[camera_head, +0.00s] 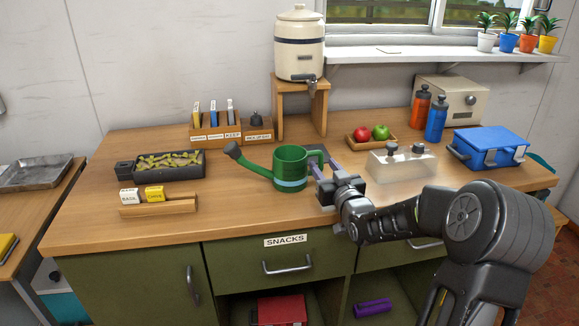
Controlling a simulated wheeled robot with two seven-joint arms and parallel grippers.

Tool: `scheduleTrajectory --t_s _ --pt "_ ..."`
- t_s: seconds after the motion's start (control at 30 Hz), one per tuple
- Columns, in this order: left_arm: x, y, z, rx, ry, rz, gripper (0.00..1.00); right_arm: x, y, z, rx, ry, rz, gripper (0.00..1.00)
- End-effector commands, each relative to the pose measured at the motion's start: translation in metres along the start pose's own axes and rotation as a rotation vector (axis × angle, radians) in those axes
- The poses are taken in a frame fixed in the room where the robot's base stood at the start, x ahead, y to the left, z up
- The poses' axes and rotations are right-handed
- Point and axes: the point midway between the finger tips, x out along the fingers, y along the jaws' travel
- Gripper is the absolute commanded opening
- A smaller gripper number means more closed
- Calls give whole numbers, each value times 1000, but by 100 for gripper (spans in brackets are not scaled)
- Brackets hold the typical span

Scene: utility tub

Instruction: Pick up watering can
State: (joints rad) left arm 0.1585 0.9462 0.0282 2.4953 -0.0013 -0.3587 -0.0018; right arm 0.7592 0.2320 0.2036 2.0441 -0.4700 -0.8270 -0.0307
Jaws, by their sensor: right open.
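A green watering can (290,168) with a light band near its base stands upright on the wooden counter (250,222). Whether the fingers touch or straddle the handle cannot be told from this view. My left gripper is not in view.
A clear block with dark knobs (402,165) stands just right of the gripper. A fruit tray (362,142) and a stool (302,90) bearing a crock are behind. A planter (185,177) and seed-packet rack (165,206) stand left. The front middle counter is clear.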

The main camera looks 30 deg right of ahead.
Motion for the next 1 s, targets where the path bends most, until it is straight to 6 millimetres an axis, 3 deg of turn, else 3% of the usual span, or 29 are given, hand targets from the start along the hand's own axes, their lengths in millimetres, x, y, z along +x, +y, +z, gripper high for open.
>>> scheduleTrajectory --t_s 0.67,1.0 --pt "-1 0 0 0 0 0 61 6 0 0 0 0 0 40" --pt "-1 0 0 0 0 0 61 6 0 0 0 0 0 13"
